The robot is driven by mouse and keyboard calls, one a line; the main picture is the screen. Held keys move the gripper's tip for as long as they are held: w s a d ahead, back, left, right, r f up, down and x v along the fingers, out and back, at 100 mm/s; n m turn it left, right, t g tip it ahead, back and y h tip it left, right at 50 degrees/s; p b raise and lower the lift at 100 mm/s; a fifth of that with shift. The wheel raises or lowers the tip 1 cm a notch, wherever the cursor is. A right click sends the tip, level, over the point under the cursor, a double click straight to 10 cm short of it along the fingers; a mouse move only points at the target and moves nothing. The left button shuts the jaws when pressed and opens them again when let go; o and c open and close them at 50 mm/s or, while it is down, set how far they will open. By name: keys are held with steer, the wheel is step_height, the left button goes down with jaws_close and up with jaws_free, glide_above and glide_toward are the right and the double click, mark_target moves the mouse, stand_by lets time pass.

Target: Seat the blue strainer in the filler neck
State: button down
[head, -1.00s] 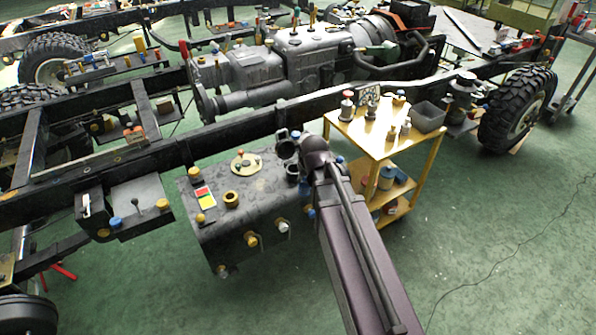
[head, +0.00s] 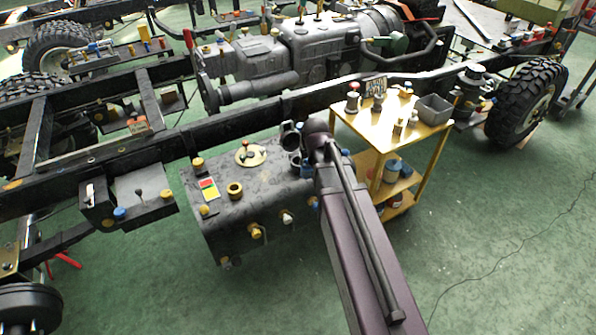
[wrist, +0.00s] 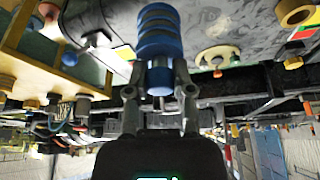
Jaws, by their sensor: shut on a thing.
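The blue strainer (wrist: 158,32), a ribbed cylinder, is held between the fingertips of my gripper (wrist: 158,78) in the wrist view. The gripper is shut on its narrow end.
The tank top also has a brass ring (head: 235,189), a round plate with a red knob (head: 248,154) and yellow caps. A yellow trolley (head: 405,140) with loose parts stands close to the right. The black frame rail (head: 150,150) runs behind the tank.

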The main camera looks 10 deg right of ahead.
glide_above(299, 157)
steer(key=s, duration=0.3)
steer(key=shift+a+f+b, duration=0.2)
steer(key=shift+f+b, duration=0.2)
steer(key=shift+f, duration=0.05)
steer(key=shift+f, duration=0.1)
step_height(299, 157, down, 6)
steer(key=b, duration=0.6)
steer(key=shift+f, duration=0.1)
steer(key=shift+f+b, duration=1.8)
steer(key=shift+b, duration=0.2)
steer(key=shift+f, duration=0.15)
steer(key=shift+c, duration=2.4)
jaws_free()
